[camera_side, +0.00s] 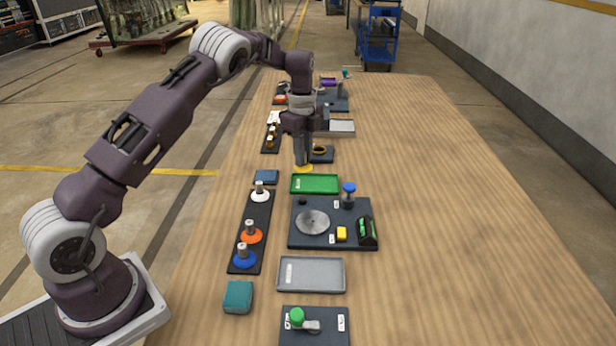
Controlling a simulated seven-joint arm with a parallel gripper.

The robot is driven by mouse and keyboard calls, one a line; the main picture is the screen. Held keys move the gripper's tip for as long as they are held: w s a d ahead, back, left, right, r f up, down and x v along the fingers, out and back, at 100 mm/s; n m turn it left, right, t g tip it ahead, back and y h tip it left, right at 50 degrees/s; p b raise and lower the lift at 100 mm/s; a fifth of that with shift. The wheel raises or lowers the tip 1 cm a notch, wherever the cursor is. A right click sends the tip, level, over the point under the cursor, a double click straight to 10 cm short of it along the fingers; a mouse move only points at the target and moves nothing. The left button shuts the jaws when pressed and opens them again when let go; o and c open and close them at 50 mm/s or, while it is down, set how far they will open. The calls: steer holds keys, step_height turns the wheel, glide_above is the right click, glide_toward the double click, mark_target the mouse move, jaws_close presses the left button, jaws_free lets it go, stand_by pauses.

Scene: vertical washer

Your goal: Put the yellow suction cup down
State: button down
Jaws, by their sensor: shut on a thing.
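The yellow suction cup (303,169) is a small yellow disc under my fingertips. My gripper (302,160) points down and is shut on it, with the fingers covering its upper part. In the picture the cup sits just above the far edge of the green tray (330,184). I cannot tell whether it touches the table or hangs above it. A dark rack (242,222) to the left and nearer holds a white cup (260,196), an orange cup (251,235) and a blue cup (245,258), all upright.
A dark plate (302,238) with a grey disc (312,222) and a blue-topped post (348,194) lies nearer. A grey tray (312,273), a teal block (238,296) and a green-knobbed fixture (297,317) lie nearer still. More fixtures stand beyond my gripper. The table's right side is clear.

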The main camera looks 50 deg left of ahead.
mark_target(304, 171)
step_height(304, 171, down, 5)
steer(key=shift+f, duration=0.15)
steer(key=c, duration=1.3)
jaws_free()
steer(key=shift+f, duration=0.15)
steer(key=shift+c, duration=0.2)
